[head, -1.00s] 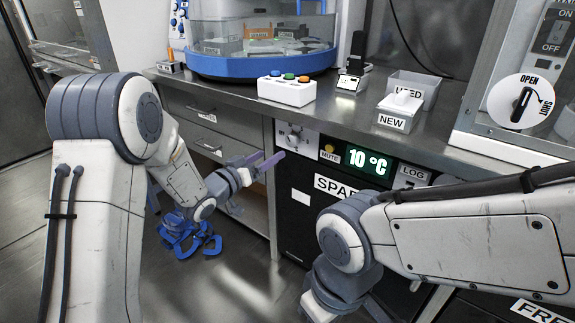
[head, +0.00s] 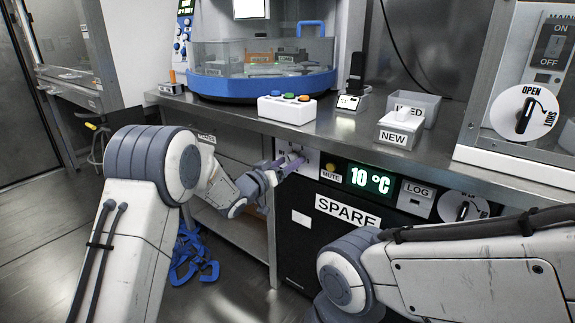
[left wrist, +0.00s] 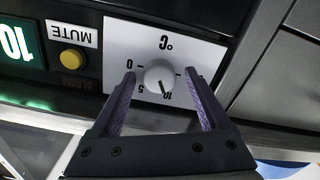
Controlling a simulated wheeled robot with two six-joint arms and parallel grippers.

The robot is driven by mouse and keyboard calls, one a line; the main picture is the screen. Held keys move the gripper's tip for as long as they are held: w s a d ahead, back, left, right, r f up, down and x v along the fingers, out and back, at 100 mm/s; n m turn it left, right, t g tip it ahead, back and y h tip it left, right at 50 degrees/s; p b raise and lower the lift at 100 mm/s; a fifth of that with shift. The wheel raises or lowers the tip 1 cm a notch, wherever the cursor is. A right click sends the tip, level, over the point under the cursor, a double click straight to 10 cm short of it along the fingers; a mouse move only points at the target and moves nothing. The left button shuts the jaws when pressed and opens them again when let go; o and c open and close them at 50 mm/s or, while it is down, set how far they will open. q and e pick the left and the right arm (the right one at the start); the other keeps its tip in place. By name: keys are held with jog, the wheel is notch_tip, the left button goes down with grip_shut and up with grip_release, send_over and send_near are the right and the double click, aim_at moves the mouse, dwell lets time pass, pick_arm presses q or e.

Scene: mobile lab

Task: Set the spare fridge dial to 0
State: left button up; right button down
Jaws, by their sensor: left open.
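The spare fridge (head: 330,245) is black, with a SPARE label and a green display (head: 370,181) reading 10 °C. In the left wrist view its dial (left wrist: 159,76) is a round pale knob on a white plate marked °C, with 0, 5 and 10 around it. The knob's dark pointer line points at or close to the 10. My left gripper (left wrist: 165,95) is open, with one purple finger on either side of the knob; I cannot tell if they touch it. My right gripper is hidden.
A yellow MUTE button (head: 331,168) sits beside the display, then a LOG panel (head: 416,198) and another dial (head: 463,208). The steel counter (head: 340,135) overhangs the fridge front. A three-button box (head: 287,108) stands above. Blue items (head: 195,255) lie below left.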

pick_arm(q)
jog(key=shift+c, duration=0.3)
grip_shut()
